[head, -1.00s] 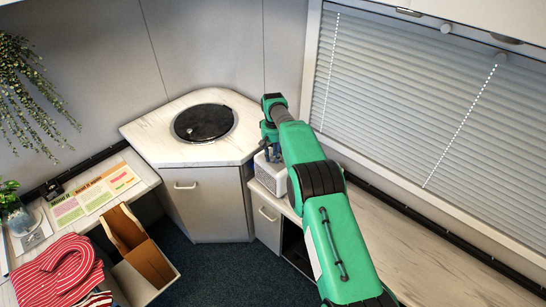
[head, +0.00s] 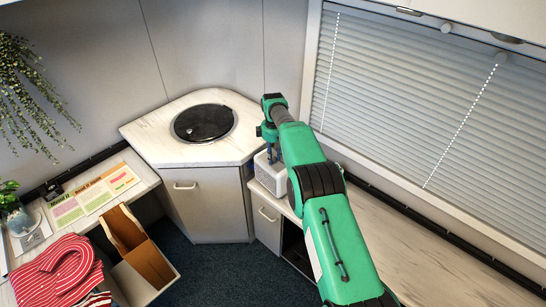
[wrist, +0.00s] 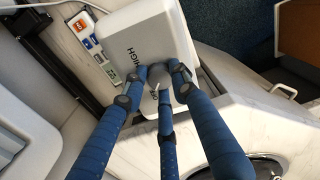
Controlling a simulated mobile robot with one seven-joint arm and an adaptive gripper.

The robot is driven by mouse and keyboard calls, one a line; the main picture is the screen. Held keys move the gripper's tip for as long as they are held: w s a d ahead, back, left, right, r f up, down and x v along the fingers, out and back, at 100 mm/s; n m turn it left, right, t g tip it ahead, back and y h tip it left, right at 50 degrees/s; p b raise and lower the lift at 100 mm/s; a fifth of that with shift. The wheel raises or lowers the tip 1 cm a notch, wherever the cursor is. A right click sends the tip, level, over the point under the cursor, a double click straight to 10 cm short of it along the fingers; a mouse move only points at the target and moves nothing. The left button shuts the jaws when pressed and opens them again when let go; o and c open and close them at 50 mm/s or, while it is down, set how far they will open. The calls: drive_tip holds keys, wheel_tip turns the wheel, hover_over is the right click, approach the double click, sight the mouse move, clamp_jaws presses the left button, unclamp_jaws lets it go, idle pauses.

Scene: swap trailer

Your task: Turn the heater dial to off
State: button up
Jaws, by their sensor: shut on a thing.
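The heater is a small white box (head: 267,180) on the counter along the window, partly behind my arm. In the wrist view its pale top face (wrist: 150,35) shows, with the word HIGH printed near the dial. The small round heater dial (wrist: 158,74) is mostly covered by my fingers. My gripper (wrist: 157,80) points down at it, with its blue fingers closed around the dial. In the head view my gripper (head: 269,145) is over the heater. I cannot read the dial's setting.
A corner cabinet with a round black lid (head: 204,123) stands left of the heater. A window with blinds (head: 420,110) is behind my arm. Small coloured items (wrist: 88,40) lie beside the heater. A desk at left holds papers (head: 95,195) and striped cloth (head: 62,270).

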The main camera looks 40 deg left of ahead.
drive_tip(key=shift+n, duration=0.5)
drive_tip(key=o, duration=1.2)
drive_tip(key=shift+r, duration=0.1)
drive_tip(key=shift+r, duration=5.95)
